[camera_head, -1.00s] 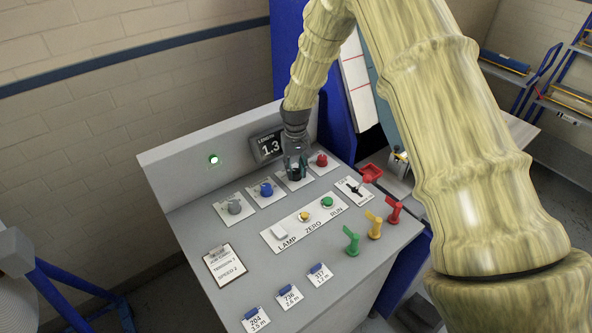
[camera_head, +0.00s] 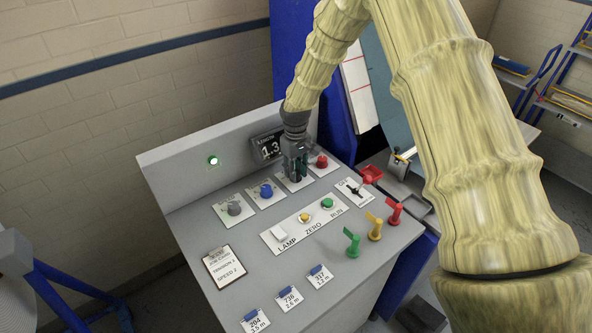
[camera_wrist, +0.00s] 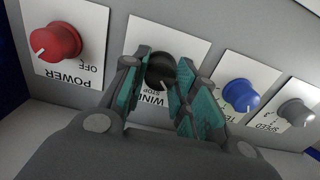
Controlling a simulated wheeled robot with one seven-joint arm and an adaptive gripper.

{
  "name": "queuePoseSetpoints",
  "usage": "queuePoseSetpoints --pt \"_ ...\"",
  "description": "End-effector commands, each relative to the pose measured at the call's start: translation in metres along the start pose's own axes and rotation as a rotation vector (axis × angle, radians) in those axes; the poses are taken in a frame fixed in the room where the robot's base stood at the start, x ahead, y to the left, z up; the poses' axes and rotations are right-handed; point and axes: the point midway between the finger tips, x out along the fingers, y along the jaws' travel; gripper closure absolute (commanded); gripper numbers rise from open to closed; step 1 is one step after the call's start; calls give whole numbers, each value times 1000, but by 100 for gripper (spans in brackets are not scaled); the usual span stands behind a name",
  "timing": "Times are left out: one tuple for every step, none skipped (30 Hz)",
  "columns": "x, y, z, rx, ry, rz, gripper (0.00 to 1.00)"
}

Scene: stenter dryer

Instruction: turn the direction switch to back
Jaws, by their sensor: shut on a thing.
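A black knob (camera_wrist: 160,73) sits on a white plate (camera_wrist: 190,47) whose partly hidden lettering shows WIND and STOP, upside down in the wrist view. Its pale pointer mark is on the side toward the STOP lettering. My gripper (camera_wrist: 165,85) has its teal-padded fingers on either side of this knob and is shut on it. In the head view my gripper (camera_head: 295,172) points down at the panel's back row, between the blue knob and the red knob, and hides the black knob. No lettering reading "back" is legible.
The red POWER knob (camera_wrist: 55,42), blue knob (camera_wrist: 240,95) and grey knob (camera_wrist: 296,112) stand close beside it. A display (camera_head: 269,147) reading 1.3 rises behind.

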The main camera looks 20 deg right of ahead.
Motion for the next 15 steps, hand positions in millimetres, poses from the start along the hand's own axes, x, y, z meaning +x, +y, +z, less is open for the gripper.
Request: queuePoseSetpoints --pt "-1 1 -1 0 2 1 96" --pt "-1 1 -1 0 2 1 96" --pt "-1 1 -1 0 2 1 96" --pt "-1 1 -1 0 2 1 96" --pt "-1 1 -1 0 2 1 96" --pt "-1 1 -1 1 2 1 96" --pt "-1 1 -1 1 2 1 66" --pt "-1 1 -1 1 2 1 61" --pt "-1 1 -1 1 2 1 61" --pt "-1 1 -1 1 2 1 61" --pt "-1 1 -1 1 1 1 61" --pt "-1 1 -1 1 1 1 61" --pt "0 0 -1 1 1 1 61" --pt "0 0 0 1 1 1 61" --pt "0 0 0 1 1 1 61"
